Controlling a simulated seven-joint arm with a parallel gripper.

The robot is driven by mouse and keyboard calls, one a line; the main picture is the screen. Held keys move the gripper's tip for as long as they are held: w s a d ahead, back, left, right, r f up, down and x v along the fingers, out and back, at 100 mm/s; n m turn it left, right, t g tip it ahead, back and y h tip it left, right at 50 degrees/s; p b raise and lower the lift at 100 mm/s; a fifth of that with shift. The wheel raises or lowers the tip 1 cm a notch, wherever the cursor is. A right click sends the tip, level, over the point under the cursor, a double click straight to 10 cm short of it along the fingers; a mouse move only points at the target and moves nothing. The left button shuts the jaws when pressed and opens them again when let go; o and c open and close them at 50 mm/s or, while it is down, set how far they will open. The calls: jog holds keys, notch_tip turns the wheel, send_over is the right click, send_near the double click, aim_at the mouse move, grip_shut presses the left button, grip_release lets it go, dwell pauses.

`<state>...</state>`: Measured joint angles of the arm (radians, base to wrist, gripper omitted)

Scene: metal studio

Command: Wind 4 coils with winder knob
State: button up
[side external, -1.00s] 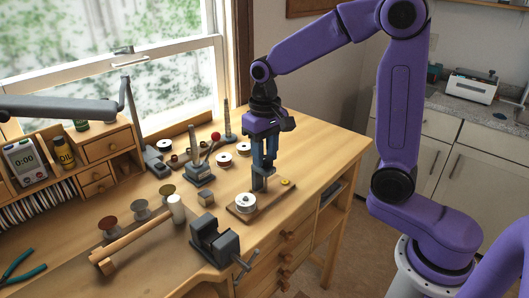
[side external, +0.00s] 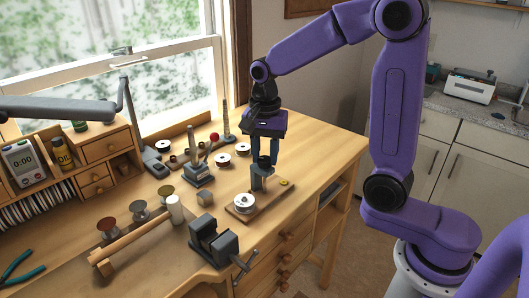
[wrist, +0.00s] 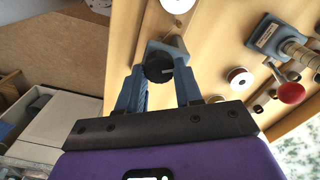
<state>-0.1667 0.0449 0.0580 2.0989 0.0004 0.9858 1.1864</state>
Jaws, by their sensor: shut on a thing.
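The winder stands on a small wooden board (side external: 274,202) near the right front of the bench. It has a grey bracket (side external: 257,180), a white spool (side external: 243,203) at its foot and a dark round knob (wrist: 158,68) on top. A small yellow disc (side external: 284,183) sits on the board's right end. My gripper (side external: 268,158) points down over the winder. In the wrist view its two blue fingers stand on either side of the knob and are shut on it. The wire on the spool is too small to count in turns.
A dark vise (side external: 214,240) stands at the front edge. A red-knobbed stand (side external: 198,173) and loose spools (side external: 222,160) are behind. The bench right of the board is clear.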

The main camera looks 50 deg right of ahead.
jog(key=m, duration=0.6)
jog(key=shift+d+r, duration=0.1)
jog(key=m, duration=0.6)
jog(key=shift+s, duration=0.15)
jog(key=m, duration=1.1)
jog(key=shift+s+a, duration=0.1)
jog(key=shift+a, duration=0.1)
jog(key=shift+m, duration=0.3)
jog(key=o, duration=1)
jog(key=shift+o, duration=0.2)
